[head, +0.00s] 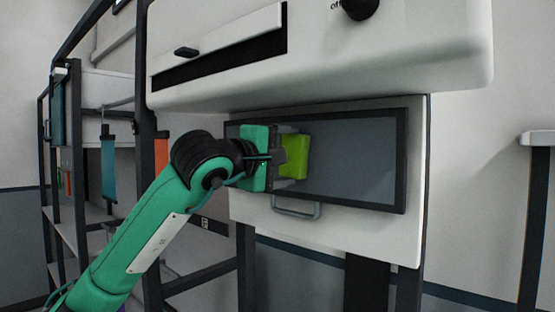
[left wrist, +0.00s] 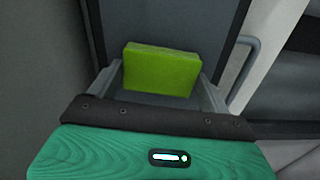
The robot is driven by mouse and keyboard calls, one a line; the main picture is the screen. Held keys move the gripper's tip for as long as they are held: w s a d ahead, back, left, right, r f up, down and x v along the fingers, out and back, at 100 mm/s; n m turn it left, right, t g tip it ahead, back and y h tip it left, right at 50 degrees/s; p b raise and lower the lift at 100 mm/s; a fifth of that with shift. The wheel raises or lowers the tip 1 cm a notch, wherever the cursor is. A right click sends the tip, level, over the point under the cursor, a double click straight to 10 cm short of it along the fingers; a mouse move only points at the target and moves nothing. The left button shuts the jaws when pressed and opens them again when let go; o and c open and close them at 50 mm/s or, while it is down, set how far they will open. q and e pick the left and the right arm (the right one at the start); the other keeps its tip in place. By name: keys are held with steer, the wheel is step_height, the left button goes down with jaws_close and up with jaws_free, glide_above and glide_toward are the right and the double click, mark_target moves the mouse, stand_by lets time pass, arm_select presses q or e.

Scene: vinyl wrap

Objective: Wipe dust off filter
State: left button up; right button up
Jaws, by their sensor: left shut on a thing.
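A dark-framed grey filter panel (head: 352,158) is set in the white front of the machine in the head view. My left gripper (head: 292,156) is at the left part of this panel and is shut on a yellow-green sponge (head: 296,157). The sponge is in front of the grey surface; I cannot tell whether it touches. In the left wrist view the sponge (left wrist: 161,70) sits between the fingers (left wrist: 162,88), with the grey panel behind it. No separate dust shows clearly. My right gripper is not in view.
A metal handle (head: 296,207) is below the panel. The white machine hood (head: 400,65) with a dark slot and a knob (head: 360,8) overhangs above. A dark rack (head: 65,160) with hanging tools stands at the left. A pale ledge (head: 538,138) is at the far right.

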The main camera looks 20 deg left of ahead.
arm_select(q)
steer(key=shift+s+d+b, duration=0.25)
steer(key=shift+s+d, duration=0.05)
steer(key=shift+d, duration=0.5)
steer(key=shift+s+d+b, duration=0.25)
steer(key=shift+d, duration=0.5)
steer(key=shift+s+d+b, duration=0.25)
steer(key=shift+d, duration=0.45)
steer(key=shift+s+d+b, duration=0.2)
steer(key=shift+d+b, duration=0.05)
steer(key=shift+d, duration=0.4)
steer(key=shift+d+f, duration=0.1)
steer(key=shift+w+a+b, duration=0.2)
steer(key=shift+a+b, duration=0.05)
steer(key=shift+a, duration=0.3)
steer(key=shift+w+a+b, duration=0.15)
steer(key=shift+a+b, duration=0.1)
steer(key=shift+a, duration=0.3)
steer(key=shift+w+a, duration=0.2)
steer(key=shift+a, duration=0.35)
steer(key=w+a, duration=0.4)
steer(key=a, duration=0.8)
